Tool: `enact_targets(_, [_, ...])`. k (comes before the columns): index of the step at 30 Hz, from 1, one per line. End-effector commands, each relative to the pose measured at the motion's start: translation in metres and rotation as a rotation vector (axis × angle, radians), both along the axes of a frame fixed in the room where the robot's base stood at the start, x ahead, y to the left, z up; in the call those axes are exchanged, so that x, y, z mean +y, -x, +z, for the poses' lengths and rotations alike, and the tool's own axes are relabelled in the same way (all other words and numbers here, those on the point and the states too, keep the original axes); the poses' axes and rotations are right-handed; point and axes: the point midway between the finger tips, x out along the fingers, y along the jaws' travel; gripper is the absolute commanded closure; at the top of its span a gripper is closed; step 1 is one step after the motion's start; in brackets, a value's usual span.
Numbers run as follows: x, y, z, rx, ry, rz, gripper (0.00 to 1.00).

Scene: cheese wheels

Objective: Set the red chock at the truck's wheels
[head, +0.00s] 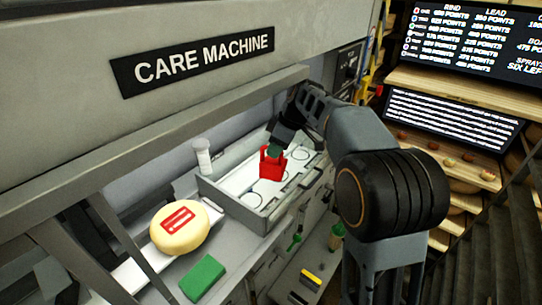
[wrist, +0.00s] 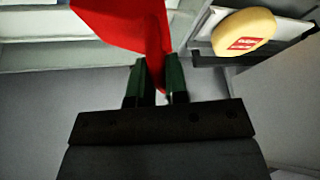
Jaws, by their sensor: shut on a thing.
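The red chock (head: 272,166) is held in my gripper (head: 275,150), in front of the grey tray inside the care machine. In the wrist view the chock (wrist: 130,22) fills the top middle, and my gripper's green-padded fingers (wrist: 157,82) are shut on its lower part. It hangs in the air or just over the tray; I cannot tell which. No truck or truck wheels can be made out in either view.
A yellow cheese wheel (head: 180,227) with a red label lies left on the machine's shelf, beside a green block (head: 202,278). A grey tray (head: 235,207) with round recesses and a white cylinder (head: 203,157) stand behind. The machine's grey frame (head: 150,125) overhangs them. Screens and wooden shelves (head: 450,90) are at right.

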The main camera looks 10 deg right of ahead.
Motion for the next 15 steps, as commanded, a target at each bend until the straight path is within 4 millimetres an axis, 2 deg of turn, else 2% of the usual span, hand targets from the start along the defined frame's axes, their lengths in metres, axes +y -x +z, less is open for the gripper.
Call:
enact_targets(3, [0.014, -0.002, 0.003, 0.0, 0.0, 0.005, 1.0])
enact_targets(9, [0.013, -0.002, -0.025, 0.002, -0.001, 0.001, 1.0])
enact_targets(15, [0.013, -0.002, -0.035, -0.001, -0.001, 0.002, 1.0])
